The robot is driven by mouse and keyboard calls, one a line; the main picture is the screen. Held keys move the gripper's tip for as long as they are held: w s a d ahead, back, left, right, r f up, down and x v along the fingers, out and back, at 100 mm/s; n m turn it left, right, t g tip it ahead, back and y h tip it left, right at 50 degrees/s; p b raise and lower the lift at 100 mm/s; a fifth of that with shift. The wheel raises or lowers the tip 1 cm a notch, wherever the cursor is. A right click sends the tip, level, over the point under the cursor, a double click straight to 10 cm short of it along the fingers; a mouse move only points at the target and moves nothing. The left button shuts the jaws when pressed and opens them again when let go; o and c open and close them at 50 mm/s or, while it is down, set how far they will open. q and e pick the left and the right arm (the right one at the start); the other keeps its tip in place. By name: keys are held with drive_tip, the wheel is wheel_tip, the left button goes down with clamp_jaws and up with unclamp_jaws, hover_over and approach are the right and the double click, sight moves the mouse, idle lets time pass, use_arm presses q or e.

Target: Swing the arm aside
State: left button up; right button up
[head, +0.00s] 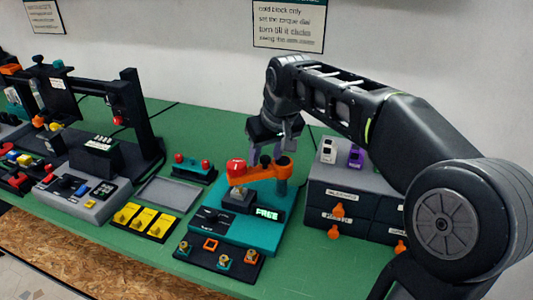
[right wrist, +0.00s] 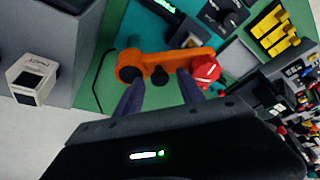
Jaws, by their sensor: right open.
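The orange swing arm (head: 258,174) sits over the teal station (head: 237,236). It reaches from a grey post (head: 283,170) at its right to a red knob (head: 236,167) at its left. A small block on a dark seat (head: 239,197) is under the arm. A display on the station reads FREE (head: 267,213). My right gripper (head: 288,146) is just above and behind the arm, pointing down. In the right wrist view its two purple fingers (right wrist: 158,98) are open and apart, near the orange arm (right wrist: 165,63) and the red knob (right wrist: 206,70). Contact cannot be told.
A grey drawer cabinet (head: 357,187) with orange knobs stands to the right, close to my right arm. An empty grey tray (head: 170,192), yellow pieces (head: 142,218) and a black gantry printer (head: 133,110) are to the left. Small parts lie on the front strip (head: 221,261).

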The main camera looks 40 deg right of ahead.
drive_tip(key=shift+c, duration=0.5)
clamp_jaws()
idle(0.8)
